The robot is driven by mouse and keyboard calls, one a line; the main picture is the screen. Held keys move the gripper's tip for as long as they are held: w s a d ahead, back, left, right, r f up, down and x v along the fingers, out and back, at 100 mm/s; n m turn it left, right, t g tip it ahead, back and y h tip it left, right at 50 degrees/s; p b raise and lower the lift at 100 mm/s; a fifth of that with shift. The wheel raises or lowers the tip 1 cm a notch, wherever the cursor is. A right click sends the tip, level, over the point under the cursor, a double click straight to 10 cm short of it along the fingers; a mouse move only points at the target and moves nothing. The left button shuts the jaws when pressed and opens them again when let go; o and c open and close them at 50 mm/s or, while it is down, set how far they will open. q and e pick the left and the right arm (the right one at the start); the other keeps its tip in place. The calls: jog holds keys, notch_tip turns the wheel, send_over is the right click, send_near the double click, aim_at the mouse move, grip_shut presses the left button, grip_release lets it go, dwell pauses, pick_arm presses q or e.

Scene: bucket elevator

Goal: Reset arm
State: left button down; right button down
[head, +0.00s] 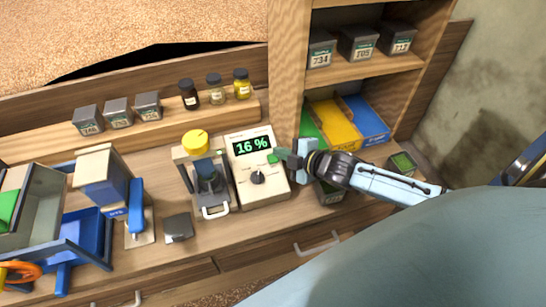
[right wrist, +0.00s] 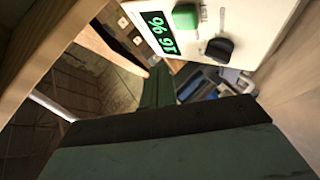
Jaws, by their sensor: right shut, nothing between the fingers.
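My right arm (head: 375,180) reaches in from the right over the wooden bench. Its gripper (head: 281,156) is shut and empty beside the right edge of the white meter box (head: 242,173). In the head view the fingertips are close to the box's green button (head: 272,158); I cannot tell whether they touch. In the right wrist view the shut fingers (right wrist: 158,88) point toward the meter, with its green button (right wrist: 186,17) and dark knob (right wrist: 219,48) above them. The display (head: 253,145) reads 16 %. My left gripper is not in view.
A device with a yellow knob (head: 195,141) stands left of the meter. Blue machinery (head: 90,235) fills the left. A wooden shelf (head: 365,70) with labelled tins and coloured bins (head: 335,122) rises behind my gripper. A small green-topped tin (head: 402,163) sits to the right.

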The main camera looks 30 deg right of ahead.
dwell(0.3)
jog(key=s+a+f+m+g+h, duration=0.1)
jog(key=s+a+m+g+h, duration=0.25)
jog(key=s+a+m, duration=0.5)
jog(key=s+r+m+g, duration=0.2)
jog(key=s+m+g, duration=0.4)
jog(key=s, duration=1)
notch_tip(320, 180, down, 32)
jog(key=s+g+b, duration=0.1)
jog(key=s+b, duration=0.1)
jog(key=b, duration=0.4)
jog(key=s+d+f+b, duration=0.2)
jog(key=s+f, duration=0.6)
jog(key=f, duration=0.1)
jog(key=s+d+f+g+b, duration=0.1)
jog(key=s+f+b, duration=0.2)
jog(key=s+f, duration=0.5)
jog(key=shift+d+f+n+h, duration=0.35)
jog(key=shift+f, duration=0.2)
